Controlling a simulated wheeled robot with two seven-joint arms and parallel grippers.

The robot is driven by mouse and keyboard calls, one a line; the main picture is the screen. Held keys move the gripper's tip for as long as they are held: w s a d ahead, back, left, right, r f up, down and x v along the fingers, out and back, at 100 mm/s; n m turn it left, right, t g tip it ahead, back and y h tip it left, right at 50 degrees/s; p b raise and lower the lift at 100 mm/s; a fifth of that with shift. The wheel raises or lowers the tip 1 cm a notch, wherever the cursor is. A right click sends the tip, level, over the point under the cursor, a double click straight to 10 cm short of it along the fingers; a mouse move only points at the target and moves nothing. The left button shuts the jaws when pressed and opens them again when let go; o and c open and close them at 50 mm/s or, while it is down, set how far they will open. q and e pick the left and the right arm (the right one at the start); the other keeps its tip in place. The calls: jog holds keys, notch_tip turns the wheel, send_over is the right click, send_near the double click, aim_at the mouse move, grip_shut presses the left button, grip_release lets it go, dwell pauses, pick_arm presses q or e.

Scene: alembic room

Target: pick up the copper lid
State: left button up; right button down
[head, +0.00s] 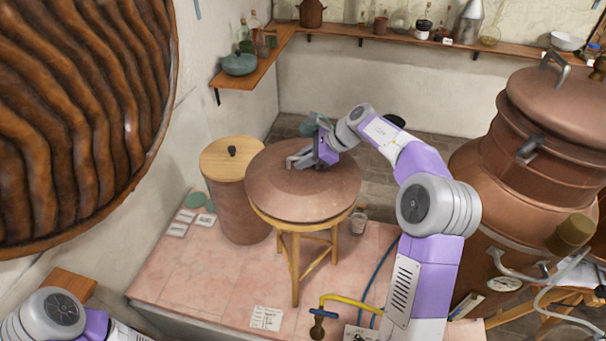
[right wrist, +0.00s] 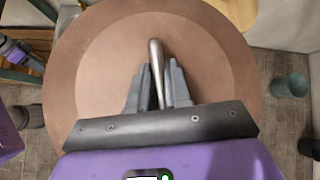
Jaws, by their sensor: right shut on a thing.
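The copper lid (head: 335,190) is a wide, shallow cone resting on a round wooden stool (head: 295,228). In the right wrist view the lid (right wrist: 100,60) fills most of the picture, with a grey metal handle (right wrist: 155,52) standing at its middle. My right gripper (head: 300,160) reaches in over the lid from the right. In the right wrist view its two grey fingers (right wrist: 160,88) are shut on the handle, one on each side. My left arm shows at the lower left, but its gripper is out of view.
A barrel with a wooden top (head: 228,160) stands close left of the stool. A large copper still (head: 480,155) stands at the right. A wall shelf (head: 262,72) holds a teal pot (head: 239,64). A small glass (head: 358,222) stands near the stool on the pink tiled platform (head: 200,275).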

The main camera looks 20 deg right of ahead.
jog(key=shift+r, duration=0.2)
dwell(0.5)
notch_tip(320, 180, up, 10)
jog(key=shift+f+p, duration=0.1)
jog(key=shift+p, duration=0.5)
jog(key=c, duration=1.6)
grip_release()
grip_shut()
dwell(0.3)
